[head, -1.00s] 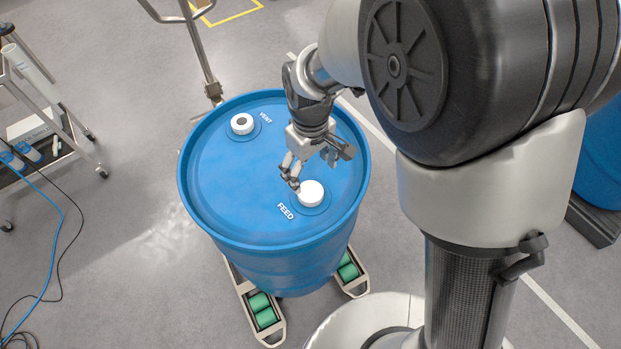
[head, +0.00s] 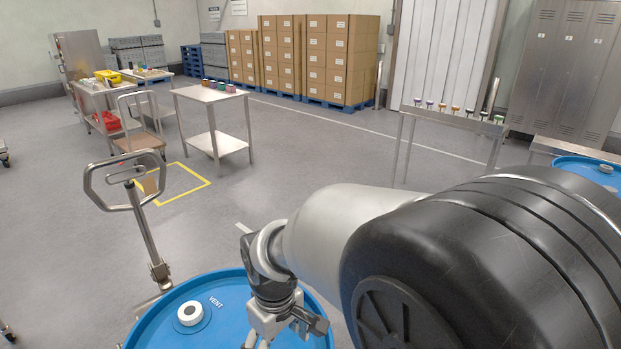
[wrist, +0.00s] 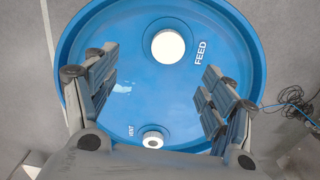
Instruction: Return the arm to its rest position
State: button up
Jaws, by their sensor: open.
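My gripper (wrist: 158,105) is open and empty over the top of a blue drum in the wrist view, with one finger at each side of the picture. The drum top (wrist: 140,75) carries a white FEED cap (wrist: 168,46) beyond the fingertips and a white VENT fitting with a dark centre (wrist: 153,140) nearer the palm. In the head view the drum (head: 165,330) is cut off by the bottom edge. The VENT fitting (head: 190,313) shows there; the FEED cap does not. My arm crosses the right half of that view, and the fingertips are cut off at its bottom edge.
A pallet jack handle (head: 135,190) rises left of the drum. Steel tables (head: 215,95) stand farther back. Stacked cartons (head: 320,60) and grey lockers (head: 565,70) line the far wall. A second blue drum (head: 590,168) is at the right. The middle floor is open.

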jog(key=s+d+r+m+t, duration=0.2)
jog(key=s+d+r+m, duration=0.2)
jog(key=d, duration=0.6)
jog(key=s+d+r+m+t, duration=0.2)
jog(key=s+d+r+m, duration=0.3)
jog(key=s+d+r, duration=0.4)
jog(key=shift+s+d+m, duration=0.3)
jog(key=shift+s+d, duration=0.6)
jog(key=shift+d, duration=0.25)
jog(key=shift+r, duration=0.15)
jog(key=shift+c, duration=0.5)
